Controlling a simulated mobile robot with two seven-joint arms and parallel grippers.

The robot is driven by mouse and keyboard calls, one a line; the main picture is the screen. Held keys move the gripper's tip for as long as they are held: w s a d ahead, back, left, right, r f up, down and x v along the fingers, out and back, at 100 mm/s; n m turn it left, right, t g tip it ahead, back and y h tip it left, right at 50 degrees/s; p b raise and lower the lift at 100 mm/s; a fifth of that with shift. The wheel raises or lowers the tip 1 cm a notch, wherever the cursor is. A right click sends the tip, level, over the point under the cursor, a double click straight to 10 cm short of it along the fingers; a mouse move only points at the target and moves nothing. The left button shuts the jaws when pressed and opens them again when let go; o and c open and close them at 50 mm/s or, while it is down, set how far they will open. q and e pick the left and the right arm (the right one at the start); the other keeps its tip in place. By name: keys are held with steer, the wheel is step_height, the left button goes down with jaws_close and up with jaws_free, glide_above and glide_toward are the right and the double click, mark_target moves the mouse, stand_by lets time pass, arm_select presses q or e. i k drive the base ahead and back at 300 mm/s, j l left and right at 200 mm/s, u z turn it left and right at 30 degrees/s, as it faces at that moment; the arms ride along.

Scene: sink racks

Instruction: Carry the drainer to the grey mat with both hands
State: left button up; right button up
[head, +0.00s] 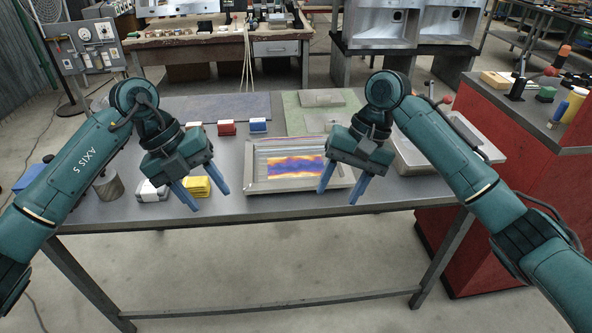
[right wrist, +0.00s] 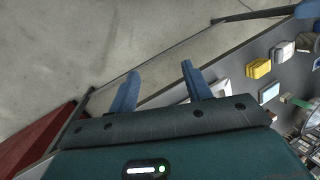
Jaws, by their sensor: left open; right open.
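The drainer, a shallow metal rectangular tray (head: 250,185) with a ribbed bed and a purple-and-orange patterned patch in it, lies flat near the table's front edge in the head view. A flat blue-grey mat (head: 232,105) lies behind at the back left. My left gripper (head: 210,200) is open and empty, in front of the yellow block and left of the drainer. My right gripper (head: 338,196) is open and empty near the drainer's right end, overlapping it in view; I cannot tell whether it touches. Its open fingers also show in the right wrist view (right wrist: 160,69).
A yellow block (head: 197,187) and a white block (head: 152,191) sit left of the drainer. Red (head: 227,128) and blue (head: 258,126) blocks stand behind it. A green mat (head: 299,120) lies at the back. A metal basin (head: 480,150) and red cabinet (head: 490,180) are at the right.

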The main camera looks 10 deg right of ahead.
mark_target(227, 106)
steer(key=i+l, duration=0.2)
steer(key=i, duration=0.3)
steer(key=i+l, duration=0.2)
steer(key=i, duration=0.25)
